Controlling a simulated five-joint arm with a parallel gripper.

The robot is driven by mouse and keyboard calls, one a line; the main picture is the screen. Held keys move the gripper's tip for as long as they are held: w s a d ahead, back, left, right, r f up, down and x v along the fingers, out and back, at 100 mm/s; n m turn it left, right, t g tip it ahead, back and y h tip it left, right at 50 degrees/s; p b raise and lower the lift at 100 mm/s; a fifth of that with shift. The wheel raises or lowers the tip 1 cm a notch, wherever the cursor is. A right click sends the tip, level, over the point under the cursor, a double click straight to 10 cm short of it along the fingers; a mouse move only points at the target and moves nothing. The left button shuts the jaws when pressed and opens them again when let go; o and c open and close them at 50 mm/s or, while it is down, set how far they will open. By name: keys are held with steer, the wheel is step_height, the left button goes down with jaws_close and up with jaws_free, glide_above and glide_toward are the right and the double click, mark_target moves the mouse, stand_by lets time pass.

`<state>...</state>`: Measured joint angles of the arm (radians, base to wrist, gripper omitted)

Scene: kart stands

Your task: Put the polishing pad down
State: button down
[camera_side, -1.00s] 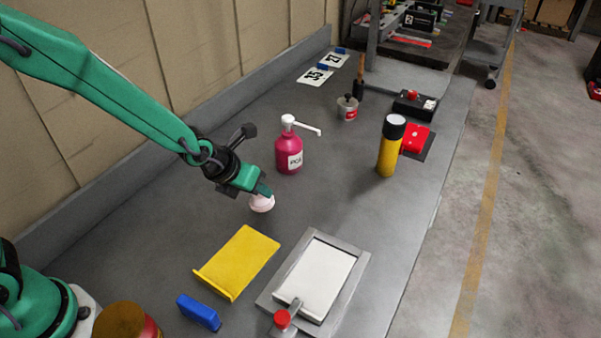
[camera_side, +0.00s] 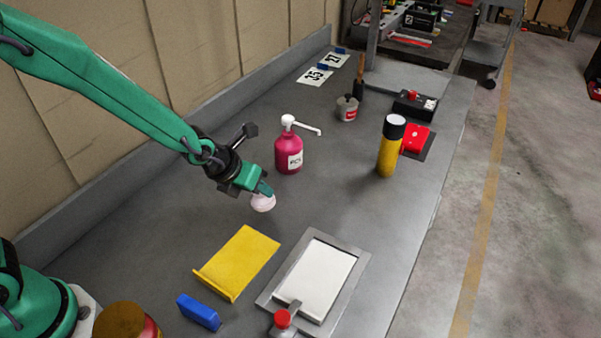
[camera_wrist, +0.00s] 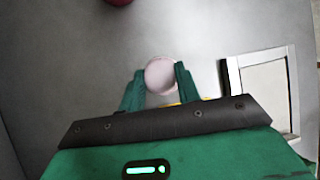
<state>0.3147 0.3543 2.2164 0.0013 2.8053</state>
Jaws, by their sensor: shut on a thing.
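The polishing pad (camera_side: 262,203) is a small round pale pink-white piece at the end of my arm in the side view. My gripper (camera_side: 264,190) is shut on it from above, behind the yellow tray and in front of the pink pump bottle. In the wrist view the pad (camera_wrist: 160,75) sits between the two green fingers of my gripper (camera_wrist: 158,85). I cannot tell for sure whether the pad touches the grey bench top or hangs just above it.
A yellow tray (camera_side: 240,262) and a grey-framed white board (camera_side: 318,278) lie nearer the camera, with a blue block (camera_side: 199,312). A pink pump bottle (camera_side: 288,155) and a yellow spray can (camera_side: 390,150) stand behind. Bare bench lies between the pad and the can.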

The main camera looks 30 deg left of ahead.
glide_above(315, 179)
steer(key=s, duration=0.2)
steer(key=shift+a, duration=0.4)
steer(key=shift+w, duration=0.15)
steer(key=shift+w+d, duration=0.3)
steer(key=shift+w, duration=0.6)
steer(key=shift+f, duration=1.65)
steer(key=c, duration=1)
jaws_free()
steer(key=shift+f, duration=0.15)
steer(key=shift+v, duration=3.95)
